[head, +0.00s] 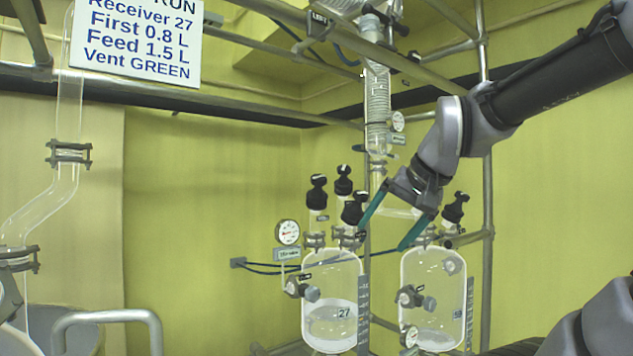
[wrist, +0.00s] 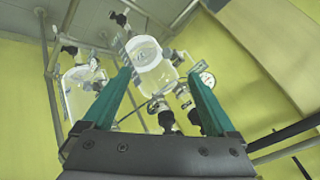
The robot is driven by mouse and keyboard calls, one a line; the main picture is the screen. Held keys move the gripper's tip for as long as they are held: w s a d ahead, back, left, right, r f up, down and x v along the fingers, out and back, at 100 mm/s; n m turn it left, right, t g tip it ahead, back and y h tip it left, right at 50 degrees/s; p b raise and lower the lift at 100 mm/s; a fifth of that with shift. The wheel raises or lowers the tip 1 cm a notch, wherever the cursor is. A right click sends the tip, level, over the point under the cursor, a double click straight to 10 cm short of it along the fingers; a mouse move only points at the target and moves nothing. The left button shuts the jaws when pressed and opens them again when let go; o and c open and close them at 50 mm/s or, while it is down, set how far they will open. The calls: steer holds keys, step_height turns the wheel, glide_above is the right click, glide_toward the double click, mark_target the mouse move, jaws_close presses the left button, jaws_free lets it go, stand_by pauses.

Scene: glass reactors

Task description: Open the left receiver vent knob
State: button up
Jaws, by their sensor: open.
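The left receiver (head: 330,268) is a clear glass vessel marked 27 with some clear liquid in it. Three black-capped knobs stand above it: one at the left (head: 318,192), one in the middle (head: 343,180) and one at the right (head: 353,208). I cannot read which is the vent. My gripper (head: 382,238), with green fingers, is open and empty. In the head view it overlaps the gap between the two receivers, its left finger close to the right knob; contact cannot be told. In the wrist view the left receiver (wrist: 152,72) appears between the fingers (wrist: 159,76), with black knobs (wrist: 165,117) below it.
The right receiver (head: 425,268) has one black knob (head: 455,207) on top. A round gauge (head: 288,232) is left of the knobs. A glass coil column (head: 377,105) and metal poles (head: 487,170) stand behind. A sign (head: 137,40) reads "Receiver 27" and "Vent GREEN".

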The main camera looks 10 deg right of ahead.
steer(key=w+r+m+t+y, duration=0.2)
steer(key=w+r+m+t, duration=0.1)
steer(key=w+r+m, duration=0.3)
steer(key=m+t, duration=0.6)
steer(key=m, duration=1.3)
glide_toward(315, 182)
steer(key=w, duration=0.3)
steer(key=shift+w+d+m+t+h, duration=0.25)
steer(key=shift+w+m+t+h, duration=0.05)
steer(key=shift+w+m+h, duration=0.25)
steer(key=shift+x, duration=5.45)
steer(key=c, duration=1.4)
steer(key=shift+y, duration=0.25)
steer(key=shift+f+n, duration=0.1)
steer(key=shift+n, duration=0.15)
